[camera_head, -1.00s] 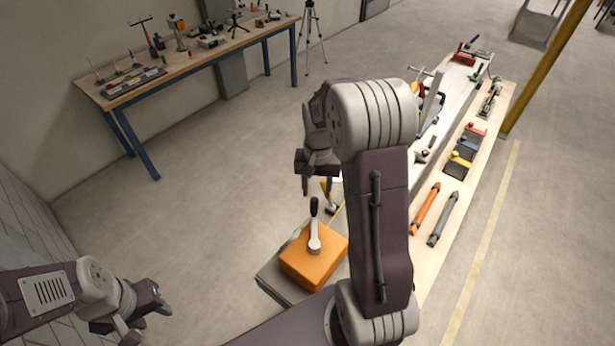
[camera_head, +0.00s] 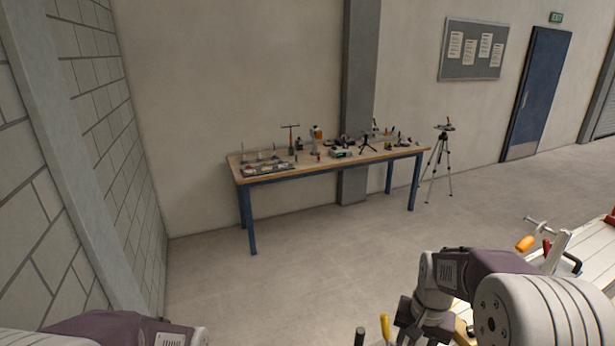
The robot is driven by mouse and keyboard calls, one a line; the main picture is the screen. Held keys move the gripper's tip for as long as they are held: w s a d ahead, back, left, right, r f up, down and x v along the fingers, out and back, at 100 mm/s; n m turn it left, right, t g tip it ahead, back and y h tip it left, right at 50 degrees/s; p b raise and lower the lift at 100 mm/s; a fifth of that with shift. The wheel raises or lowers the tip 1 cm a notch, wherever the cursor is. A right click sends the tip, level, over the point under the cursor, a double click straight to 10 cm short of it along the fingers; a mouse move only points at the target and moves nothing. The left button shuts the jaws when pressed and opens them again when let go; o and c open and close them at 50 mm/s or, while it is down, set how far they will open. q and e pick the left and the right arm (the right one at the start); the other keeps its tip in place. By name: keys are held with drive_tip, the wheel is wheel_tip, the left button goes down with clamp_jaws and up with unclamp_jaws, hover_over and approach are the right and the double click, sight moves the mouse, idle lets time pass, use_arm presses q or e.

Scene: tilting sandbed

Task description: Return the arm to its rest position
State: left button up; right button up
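My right arm comes in at the bottom right, with its large white joint near the corner. My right gripper (camera_head: 420,326) is a dark shape at the bottom edge, partly cut off. I cannot tell whether its fingers are open or shut, or whether anything is between them. My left arm (camera_head: 110,329) shows only as a purple link at the bottom left. The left gripper is out of view.
A yellow handle (camera_head: 384,327) and a dark handle (camera_head: 360,338) stick up left of the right gripper. A workbench (camera_head: 330,164) with tools stands against the back wall, beside a tripod (camera_head: 440,160). The middle floor is clear.

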drive_tip(key=s+a+f+n+b, duration=0.1)
drive_tip(key=a, duration=0.1)
drive_tip(key=s+a+f+n+b, duration=0.1)
drive_tip(key=s+a+f, duration=0.1)
drive_tip(key=a, duration=0.1)
drive_tip(key=s+a+f+b, duration=0.1)
drive_tip(key=s+a, duration=0.1)
drive_tip(key=shift+s+a+f+n, duration=0.15)
drive_tip(key=shift+a+f+n, duration=0.15)
drive_tip(key=shift+f+n, duration=0.1)
use_arm(q)
drive_tip(key=f, duration=0.2)
drive_tip(key=a+f, duration=0.1)
drive_tip(key=f, duration=0.1)
drive_tip(key=shift+w+f, duration=0.2)
use_arm(e)
drive_tip(key=s+f+n, duration=0.1)
drive_tip(key=s+f, duration=0.1)
drive_tip(key=s, duration=0.1)
drive_tip(key=s+f+n, duration=0.1)
drive_tip(key=shift+s+d+n+t, duration=0.25)
drive_tip(key=shift+s+n+t, duration=0.05)
drive_tip(key=shift+s, duration=0.05)
drive_tip(key=shift+a, duration=0.1)
